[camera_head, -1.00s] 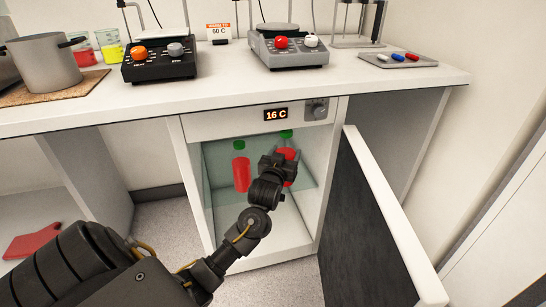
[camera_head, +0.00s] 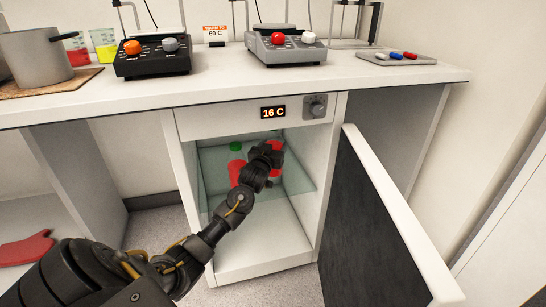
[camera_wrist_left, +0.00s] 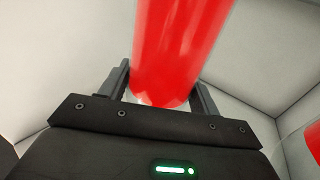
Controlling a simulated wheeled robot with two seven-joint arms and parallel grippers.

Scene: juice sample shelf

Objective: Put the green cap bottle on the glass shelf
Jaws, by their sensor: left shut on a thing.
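My left gripper (camera_head: 268,155) is inside the open cabinet, shut on a bottle of red juice (camera_head: 276,172). Much of this bottle is hidden behind the gripper in the head view. In the left wrist view the red bottle (camera_wrist_left: 180,45) sits between the two fingers, near its lower end. The glass shelf (camera_head: 298,182) is a greenish clear pane inside the cabinet. A second red bottle with a green cap (camera_head: 236,168) stands on it, just left of the held bottle. I cannot tell whether the held bottle touches the glass. My right gripper is out of view.
The cabinet door (camera_head: 385,230) stands open on the right. A display (camera_head: 273,112) above the opening reads 16 C. The cabinet floor (camera_head: 265,245) is bare. On the counter are two devices with knobs, a pot (camera_head: 36,58) and a tray (camera_head: 397,58).

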